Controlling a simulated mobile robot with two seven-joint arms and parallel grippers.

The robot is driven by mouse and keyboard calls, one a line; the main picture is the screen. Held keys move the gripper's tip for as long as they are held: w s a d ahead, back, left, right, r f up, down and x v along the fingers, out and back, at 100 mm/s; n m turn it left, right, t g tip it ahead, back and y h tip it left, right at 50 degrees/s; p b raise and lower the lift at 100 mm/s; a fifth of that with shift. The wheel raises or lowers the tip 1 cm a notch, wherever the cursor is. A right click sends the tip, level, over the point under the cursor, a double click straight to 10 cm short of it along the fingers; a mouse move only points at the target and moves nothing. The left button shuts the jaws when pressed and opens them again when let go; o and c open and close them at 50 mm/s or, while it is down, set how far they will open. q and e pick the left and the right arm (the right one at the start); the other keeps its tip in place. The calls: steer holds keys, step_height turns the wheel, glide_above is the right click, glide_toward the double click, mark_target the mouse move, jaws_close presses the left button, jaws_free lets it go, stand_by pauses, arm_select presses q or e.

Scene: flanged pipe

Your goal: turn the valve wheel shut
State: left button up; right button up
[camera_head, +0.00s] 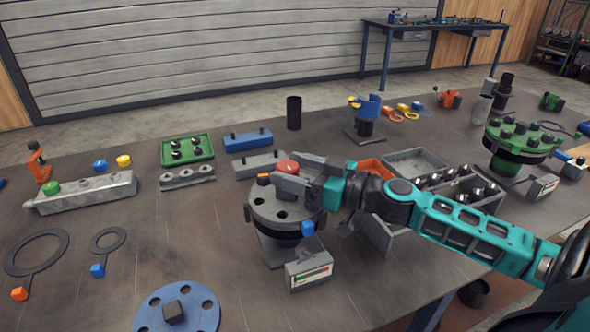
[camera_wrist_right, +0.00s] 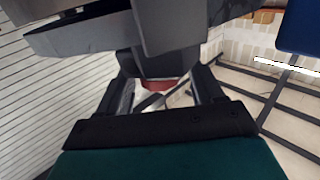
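My right gripper (camera_head: 291,173) reaches in from the right, over a grey round flange (camera_head: 265,208) with bolt holes on a dark stand. A red round cap (camera_head: 287,166) shows at its fingertips, partly hidden by them. In the right wrist view the two fingers (camera_wrist_right: 162,88) stand apart, with the red part (camera_wrist_right: 158,85) and a dark grey body (camera_wrist_right: 165,40) between or just beyond them. Contact cannot be told. I cannot tell for sure which part is the valve wheel; the red cap may belong to it. My left gripper is not in view.
A small gauge box (camera_head: 308,270) stands before the flange. A grey tray (camera_head: 413,163) and bins lie right of it, close under my arm. A green flange (camera_head: 517,146) stands farther right. A blue ring plate (camera_head: 150,318) lies in front.

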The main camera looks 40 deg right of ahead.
steer(key=c, duration=0.9)
